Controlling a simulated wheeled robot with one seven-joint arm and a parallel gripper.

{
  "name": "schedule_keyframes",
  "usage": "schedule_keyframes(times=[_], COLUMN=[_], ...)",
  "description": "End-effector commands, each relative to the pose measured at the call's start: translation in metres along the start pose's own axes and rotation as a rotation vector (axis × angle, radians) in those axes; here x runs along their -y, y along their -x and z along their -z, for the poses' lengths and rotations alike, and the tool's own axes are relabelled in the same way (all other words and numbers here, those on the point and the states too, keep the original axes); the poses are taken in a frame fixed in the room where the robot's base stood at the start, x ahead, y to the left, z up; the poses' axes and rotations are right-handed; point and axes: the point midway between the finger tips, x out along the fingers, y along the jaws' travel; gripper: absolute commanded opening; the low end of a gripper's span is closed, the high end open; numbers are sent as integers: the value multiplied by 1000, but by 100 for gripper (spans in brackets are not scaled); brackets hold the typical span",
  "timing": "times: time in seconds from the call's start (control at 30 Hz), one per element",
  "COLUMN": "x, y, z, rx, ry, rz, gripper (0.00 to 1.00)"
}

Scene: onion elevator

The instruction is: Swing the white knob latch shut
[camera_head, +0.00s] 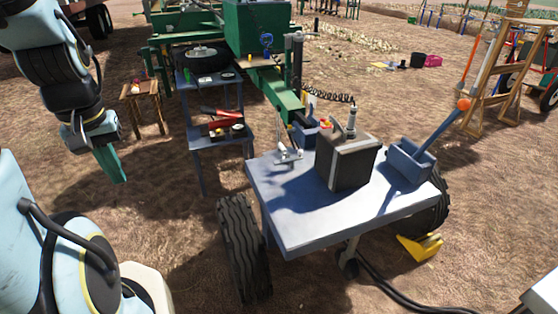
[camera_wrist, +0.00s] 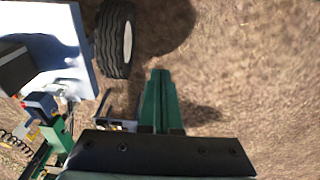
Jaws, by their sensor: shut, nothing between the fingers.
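A small pale metal fitting (camera_head: 288,154) stands at the back left edge of the blue cart top (camera_head: 300,228). It may be the white knob latch, but it is too small to tell its knob or its position. A dark box (camera_head: 340,165) with a pale strip and an upright post stands beside it. My gripper (camera_head: 123,181) has green fingers, shut and empty, pointing down over bare soil well left of the cart. In the wrist view the shut fingers (camera_wrist: 160,72) show over soil, with the cart top (camera_wrist: 72,62) to the left, apart from them.
A blue stepped shelf (camera_head: 218,142) with tools stands behind the cart, near a wooden stool (camera_head: 145,92). A cart tyre (camera_head: 243,250) is at the front left.

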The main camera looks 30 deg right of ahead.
Motion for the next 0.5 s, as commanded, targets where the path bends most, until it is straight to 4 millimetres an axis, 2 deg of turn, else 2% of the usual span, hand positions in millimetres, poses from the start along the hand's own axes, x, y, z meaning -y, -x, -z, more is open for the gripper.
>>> schedule_keyframes(times=[0.27,0.33,0.43,0.5], x=[0,-3,-16,-34], y=[0,-6,-27,-52], z=[0,5,27,53], rx=[0,-6,-31,-63], ry=[-1,-19,-96,-195], rz=[0,-1,-5,-9], gripper=[0,0,0,0])
